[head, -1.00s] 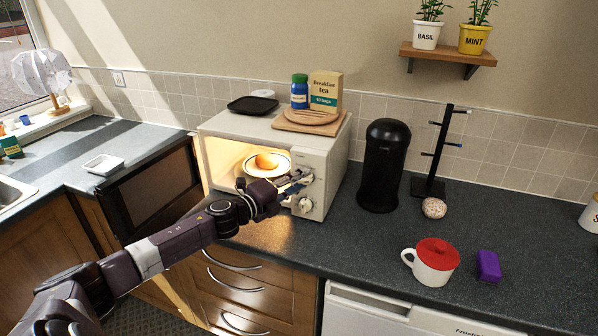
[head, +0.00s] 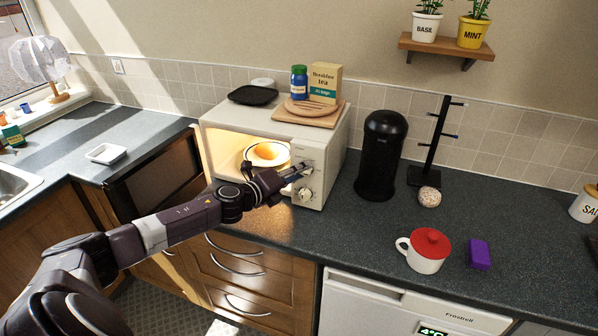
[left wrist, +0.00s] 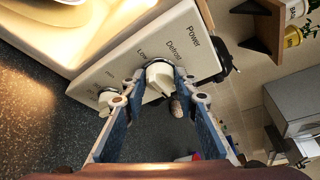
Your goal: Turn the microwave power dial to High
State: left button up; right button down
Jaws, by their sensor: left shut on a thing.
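The cream microwave (head: 325,150) stands on the counter with its door (head: 158,190) swung open to the left. Its lit inside holds a plate (head: 283,157) with orange-yellow food. The power dial (left wrist: 158,76) is a white knob under the printed words "Power", "Defrost" and "Low". My left gripper (head: 292,173) is at the control panel, shut on this dial; in the left wrist view its blue-padded fingers (left wrist: 160,90) lie on either side of the knob. The dial's exact setting is hard to read. A lower dial (head: 304,195) sits beneath, free of the gripper. My right gripper is out of view.
A board (head: 311,115), tea box (head: 325,84), blue jar (head: 299,82) and black tray (head: 253,95) sit on the microwave. A black canister (head: 381,155) and mug stand (head: 436,145) are to the right, with a red-lidded mug (head: 427,252) and purple block (head: 479,254) in front.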

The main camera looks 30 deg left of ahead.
pick_arm(q)
jog(key=o, duration=1.2)
jog(key=shift+f, duration=0.1)
jog(key=shift+c, duration=0.2)
jog(key=v, duration=1.2)
